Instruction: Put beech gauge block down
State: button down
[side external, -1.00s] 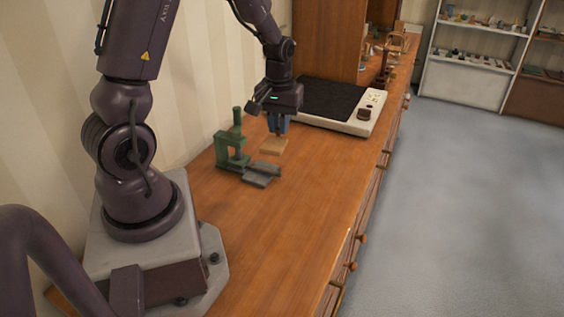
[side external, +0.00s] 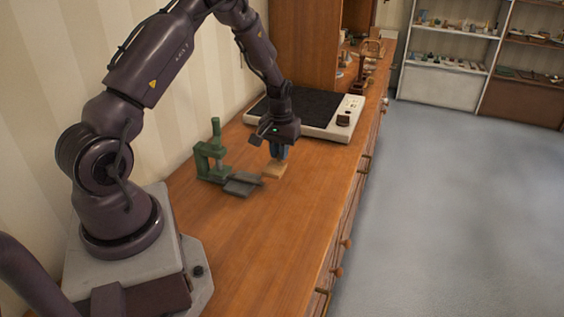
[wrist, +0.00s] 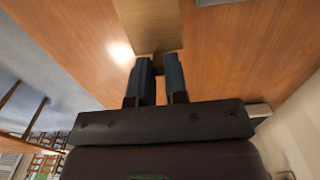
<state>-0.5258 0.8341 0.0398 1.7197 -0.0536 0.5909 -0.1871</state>
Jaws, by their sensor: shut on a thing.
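My gripper (side external: 279,153) points down over the wooden counter, just right of the green press. Its blue fingers are shut on the beech gauge block (side external: 274,170), a small pale flat piece. The block is low, at or just above the counter; I cannot tell whether it touches. In the wrist view, the block (wrist: 150,25) extends out between the two fingertips of my gripper (wrist: 158,62).
The green press (side external: 213,160) with its grey base plate (side external: 243,184) stands close left of the block. A black-topped white device (side external: 335,127) lies behind. The counter (side external: 265,235) in front is clear, and its drawer edge runs along the right.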

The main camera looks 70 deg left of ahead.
jog(key=shift+w+a+f, duration=0.25)
jog(key=shift+w+f, duration=0.1)
jog(key=shift+f, duration=0.2)
jog(key=shift+w+f, duration=0.1)
jog(key=shift+f, duration=1.55)
jog(key=c, duration=1.1)
grip_release()
jog(key=shift+f, duration=0.1)
